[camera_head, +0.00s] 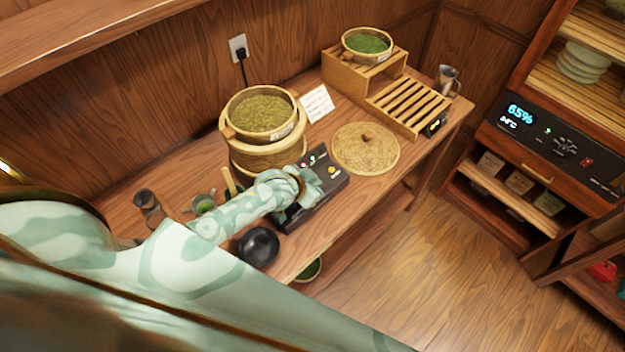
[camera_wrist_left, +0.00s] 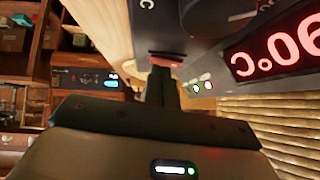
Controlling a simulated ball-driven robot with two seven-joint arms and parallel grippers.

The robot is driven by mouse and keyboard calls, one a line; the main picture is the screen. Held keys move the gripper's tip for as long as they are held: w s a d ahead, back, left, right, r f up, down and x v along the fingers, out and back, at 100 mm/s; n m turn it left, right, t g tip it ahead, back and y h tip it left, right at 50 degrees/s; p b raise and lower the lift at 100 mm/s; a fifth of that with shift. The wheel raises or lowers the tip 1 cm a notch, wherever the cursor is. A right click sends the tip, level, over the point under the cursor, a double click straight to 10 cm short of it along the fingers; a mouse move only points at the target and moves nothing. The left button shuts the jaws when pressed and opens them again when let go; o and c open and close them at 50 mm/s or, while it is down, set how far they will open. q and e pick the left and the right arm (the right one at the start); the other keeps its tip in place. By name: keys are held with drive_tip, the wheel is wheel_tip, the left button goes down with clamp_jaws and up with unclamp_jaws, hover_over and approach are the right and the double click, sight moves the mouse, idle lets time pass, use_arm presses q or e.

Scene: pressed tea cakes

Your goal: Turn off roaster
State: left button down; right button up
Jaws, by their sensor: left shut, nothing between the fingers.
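The roaster is a round bamboo drum (camera_head: 262,160) holding a basket of green tea leaves (camera_head: 262,113), with a black control box (camera_head: 325,185) in front of it. The box has small lit buttons, one yellow (camera_head: 334,170). My left gripper (camera_head: 306,186) is over the box and hides part of it. In the left wrist view its fingers (camera_wrist_left: 164,75) are shut and empty, their tips close to a red part (camera_wrist_left: 165,61) on the dark panel. I cannot tell whether they touch it. A red display (camera_wrist_left: 280,50) there is lit and reads about 90 °C, upside down. My right gripper is not in view.
A woven lid (camera_head: 365,148) lies right of the box. A slatted wooden rack (camera_head: 410,103) and a bowl of leaves (camera_head: 367,44) stand farther back. A black round object (camera_head: 258,247) sits near the front edge. A cabinet with a lit panel (camera_head: 550,140) stands at right.

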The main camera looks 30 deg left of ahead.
use_arm(q)
drive_tip(key=shift+r, duration=0.2)
drive_tip(key=r+p, duration=0.1)
drive_tip(key=p, duration=0.1)
drive_tip(key=r+p, duration=0.3)
drive_tip(key=r, duration=0.1)
drive_tip(key=shift+s+d+p, duration=0.15)
drive_tip(key=shift+s+p, duration=0.25)
drive_tip(key=p+v, duration=0.1)
drive_tip(key=v, duration=0.7)
drive_tip(key=shift+s, duration=0.4)
drive_tip(key=shift+f, duration=0.1)
